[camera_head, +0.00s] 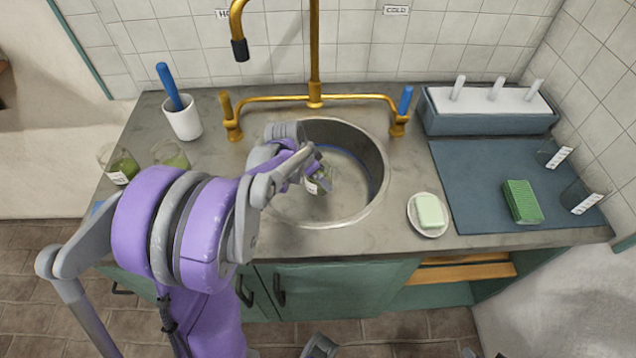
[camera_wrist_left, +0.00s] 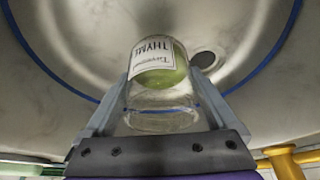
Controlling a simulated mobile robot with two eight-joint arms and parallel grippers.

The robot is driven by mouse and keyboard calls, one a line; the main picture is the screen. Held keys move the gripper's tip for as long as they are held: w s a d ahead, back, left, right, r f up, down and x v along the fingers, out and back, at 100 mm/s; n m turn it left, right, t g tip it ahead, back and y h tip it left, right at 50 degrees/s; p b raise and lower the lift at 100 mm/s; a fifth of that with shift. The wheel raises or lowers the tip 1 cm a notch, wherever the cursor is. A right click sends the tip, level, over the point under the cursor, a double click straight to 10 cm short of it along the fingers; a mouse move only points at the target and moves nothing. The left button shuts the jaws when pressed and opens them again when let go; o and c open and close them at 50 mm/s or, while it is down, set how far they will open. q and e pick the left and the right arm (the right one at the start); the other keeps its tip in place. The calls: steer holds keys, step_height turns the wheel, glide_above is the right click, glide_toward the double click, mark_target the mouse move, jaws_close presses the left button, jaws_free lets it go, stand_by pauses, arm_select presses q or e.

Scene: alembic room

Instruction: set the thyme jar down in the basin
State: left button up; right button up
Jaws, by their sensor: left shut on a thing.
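The thyme jar (camera_wrist_left: 160,75) is clear glass with green contents and a white label reading THYME, upside down in the left wrist view. My left gripper (camera_wrist_left: 160,108) is shut on the jar, with a finger on each side. In the head view the jar (camera_head: 320,182) is over the round metal basin (camera_head: 355,208), inside its rim, and partly hidden by my left arm. I cannot tell whether the jar touches the basin floor. The drain (camera_wrist_left: 204,59) shows beside the jar in the wrist view. My right gripper is not clearly in view.
A brass faucet (camera_head: 315,90) stands behind the basin. Two jars with green contents (camera_head: 122,166) (camera_head: 170,155) and a white cup with a blue brush (camera_head: 184,122) stand left. A soap dish (camera_head: 429,226), a blue mat (camera_head: 480,180) and a green sponge (camera_head: 522,201) lie right.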

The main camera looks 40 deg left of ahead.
arm_select(q)
steer(key=shift+f, duration=1.45)
steer(key=shift+f, duration=0.1)
steer(key=o, duration=1.2)
steer(key=shift+b, duration=0.3)
steer(key=p+v, duration=0.2)
steer(key=v, duration=1)
